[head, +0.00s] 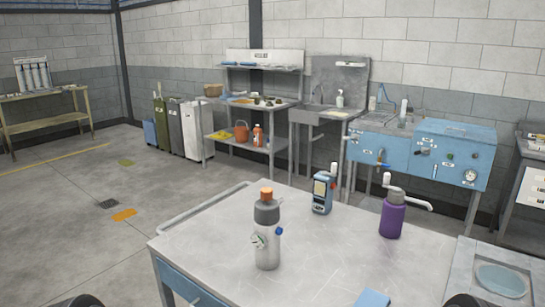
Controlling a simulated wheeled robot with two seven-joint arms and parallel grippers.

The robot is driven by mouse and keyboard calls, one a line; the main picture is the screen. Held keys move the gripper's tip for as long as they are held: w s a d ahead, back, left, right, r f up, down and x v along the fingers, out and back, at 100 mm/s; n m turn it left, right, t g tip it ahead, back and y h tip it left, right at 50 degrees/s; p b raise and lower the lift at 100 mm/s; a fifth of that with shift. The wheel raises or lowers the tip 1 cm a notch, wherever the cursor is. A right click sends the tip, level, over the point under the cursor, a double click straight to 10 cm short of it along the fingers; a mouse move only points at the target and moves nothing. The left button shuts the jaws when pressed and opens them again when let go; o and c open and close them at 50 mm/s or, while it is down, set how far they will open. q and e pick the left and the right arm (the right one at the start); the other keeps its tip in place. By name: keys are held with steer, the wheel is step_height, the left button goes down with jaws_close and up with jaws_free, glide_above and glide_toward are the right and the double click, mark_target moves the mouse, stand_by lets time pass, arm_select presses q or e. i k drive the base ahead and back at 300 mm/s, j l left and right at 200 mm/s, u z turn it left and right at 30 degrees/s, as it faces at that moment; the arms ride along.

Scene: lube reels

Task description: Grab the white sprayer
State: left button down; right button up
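A white sprayer (267,245) stands upright on the metal-topped table (330,258), left of the table's middle. It has a white body, a grey collar, an orange cap, a small gauge low on its left side and a blue part on its right. Nothing touches it. My grippers do not show in the head view. Only small dark rounded shapes, likely parts of my arms, show at the bottom edge on the left and right.
A blue flat item (372,299) lies at the front edge. A grey unit with a round basin (500,281) is at the right.

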mark_target(267, 243)
steer(key=z, duration=0.45)
steer(key=j+z, duration=0.3)
steer(key=z, duration=0.15)
steer(key=j+z, duration=0.35)
steer(key=z, duration=0.15)
steer(key=k+j+z, duration=0.1)
steer(key=j+z, duration=0.15)
steer(key=z, duration=0.2)
steer(key=k+j+z, duration=0.1)
steer(key=j, duration=0.35)
steer(key=k+j+z, duration=0.1)
steer(key=k+j, duration=0.25)
steer(key=k+j+z, duration=0.15)
steer(key=j, duration=0.35)
steer(key=k, duration=0.1)
